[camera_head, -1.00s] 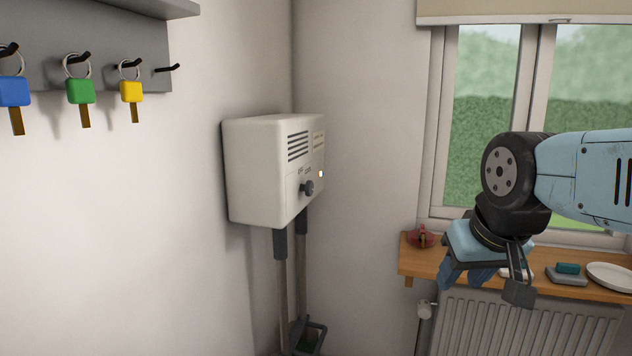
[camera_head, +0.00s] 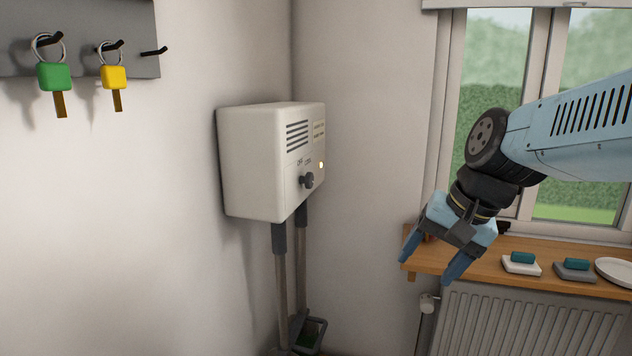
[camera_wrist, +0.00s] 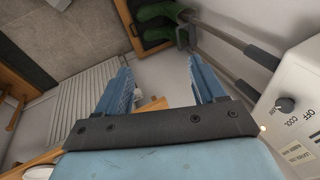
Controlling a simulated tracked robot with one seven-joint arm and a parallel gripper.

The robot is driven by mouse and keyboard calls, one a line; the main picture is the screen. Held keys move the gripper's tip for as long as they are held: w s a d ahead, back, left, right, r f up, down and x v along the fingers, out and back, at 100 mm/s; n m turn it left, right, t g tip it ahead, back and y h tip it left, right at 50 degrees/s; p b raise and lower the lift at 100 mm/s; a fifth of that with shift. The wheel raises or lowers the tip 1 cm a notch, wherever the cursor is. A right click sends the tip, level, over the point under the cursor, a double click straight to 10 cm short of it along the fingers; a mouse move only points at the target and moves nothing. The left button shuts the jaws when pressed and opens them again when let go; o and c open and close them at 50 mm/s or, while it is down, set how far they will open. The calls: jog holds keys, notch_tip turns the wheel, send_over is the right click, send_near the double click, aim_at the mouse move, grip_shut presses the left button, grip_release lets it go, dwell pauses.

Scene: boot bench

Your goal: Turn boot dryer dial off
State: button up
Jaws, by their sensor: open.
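The boot dryer (camera_head: 262,165) is a white box on the wall in the head view, with vents on its front. Its dark dial (camera_head: 307,181) sits low on the front face, under small lettering that includes OFF. A small light (camera_head: 321,165) glows near it. In the wrist view the dial (camera_wrist: 285,105) shows at the right edge beside the words OFF and COOL; its exact pointing is hard to tell. My gripper (camera_head: 430,270) is open and empty, to the right of the dryer and apart from it, fingers pointing down. Its fingers also show in the wrist view (camera_wrist: 160,88).
A wooden sill (camera_head: 480,260) with soap dishes and a white plate (camera_head: 617,271) lies below the window, above a radiator (camera_head: 530,322). Two dryer pipes (camera_head: 281,290) run down to green boots (camera_wrist: 160,20). Keys (camera_head: 54,77) hang on the left wall.

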jog(key=w+a+m+g+y, duration=0.2)
jog(key=w+a+m+y, duration=0.2)
jog(key=w+m, duration=0.15)
jog(key=m+t+y, duration=0.5)
jog(key=m+y, duration=0.5)
jog(key=m, duration=0.8)
send_near(312, 179)
jog(key=x, duration=0.8)
jog(key=shift+w+a, duration=0.1)
jog(key=shift+w, duration=0.05)
jog(key=c, duration=1)
